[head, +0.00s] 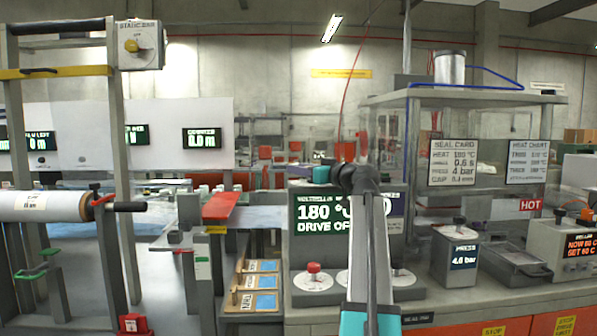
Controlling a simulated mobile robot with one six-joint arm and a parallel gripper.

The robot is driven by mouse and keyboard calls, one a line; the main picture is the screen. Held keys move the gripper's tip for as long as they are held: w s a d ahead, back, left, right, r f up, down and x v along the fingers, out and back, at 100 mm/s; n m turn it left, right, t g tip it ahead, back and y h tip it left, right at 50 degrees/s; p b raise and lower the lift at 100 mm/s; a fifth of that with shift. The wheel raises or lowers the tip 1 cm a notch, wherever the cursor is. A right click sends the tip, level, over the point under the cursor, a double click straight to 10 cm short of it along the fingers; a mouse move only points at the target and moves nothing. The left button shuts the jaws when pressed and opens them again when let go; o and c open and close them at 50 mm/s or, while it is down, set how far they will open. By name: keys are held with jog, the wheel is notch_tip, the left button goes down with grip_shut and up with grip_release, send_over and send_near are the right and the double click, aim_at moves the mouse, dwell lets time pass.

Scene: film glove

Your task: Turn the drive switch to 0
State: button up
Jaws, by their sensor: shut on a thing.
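The control box (293,262) stands at the middle of the bench in the head view. Its screen (318,216) reads 180 ° and "DRIVE OF", with the rest of that line behind my arm. Below the screen are dials: a red-topped knob (313,268) on a white dial at left, a middle dial (343,281) mostly hidden by my arm, and a right dial (403,278). I cannot tell from the labels which one is the drive switch. My arm rises in front of the box and hides its middle.
A block marked PRESS (455,252) and a grey tray (515,265) stand at right, under a frame with hanging cards. At left are a film roll (45,206) and a red plate (221,206). A small wooden rack (254,287) stands left of the box.

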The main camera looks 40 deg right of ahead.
jog(key=o, duration=1)
jog(key=shift+w, duration=0.1)
jog(key=shift+o, duration=0.2)
jog(key=s, duration=1.4)
jog(key=shift+p, duration=0.45)
jog(key=shift+w, duration=0.1)
